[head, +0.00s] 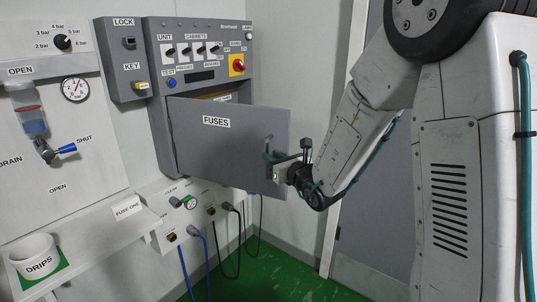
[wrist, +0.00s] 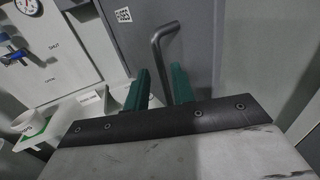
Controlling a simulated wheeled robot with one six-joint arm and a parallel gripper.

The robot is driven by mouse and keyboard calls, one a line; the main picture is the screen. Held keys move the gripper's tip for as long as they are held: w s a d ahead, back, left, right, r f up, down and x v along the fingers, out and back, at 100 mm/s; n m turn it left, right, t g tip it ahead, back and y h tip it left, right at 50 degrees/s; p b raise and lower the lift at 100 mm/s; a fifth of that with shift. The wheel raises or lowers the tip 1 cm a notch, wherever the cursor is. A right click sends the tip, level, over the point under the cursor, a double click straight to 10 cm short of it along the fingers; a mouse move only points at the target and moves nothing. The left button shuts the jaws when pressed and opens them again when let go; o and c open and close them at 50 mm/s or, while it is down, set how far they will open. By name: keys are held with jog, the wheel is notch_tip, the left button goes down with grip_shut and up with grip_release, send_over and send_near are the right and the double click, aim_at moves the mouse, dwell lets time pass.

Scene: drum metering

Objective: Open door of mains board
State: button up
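The grey mains board (head: 157,70) hangs on the wall in the head view. Its grey door, labelled FUSES (head: 230,145), stands partly open, its right side swung out from the board and a gap showing above it. In the wrist view the door (wrist: 200,35) fills the upper middle, with a bent grey bar handle (wrist: 162,60). My gripper (head: 273,158) is at the door's right side. In the wrist view its two teal fingers (wrist: 160,85) stand apart, the handle's bar between them, with a gap at the left finger. Whether the right finger touches the bar is unclear.
Above the door are switches and a red knob on a yellow plate (head: 237,65). A LOCK and KEY box (head: 126,85) adjoins at left. Below are a socket box with hanging cables (head: 195,238) and a shelf with a white DRIPS cup (head: 36,258). Green floor (head: 275,275) is clear.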

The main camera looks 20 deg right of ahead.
jog(key=v, duration=0.4)
jog(key=shift+c, duration=0.4)
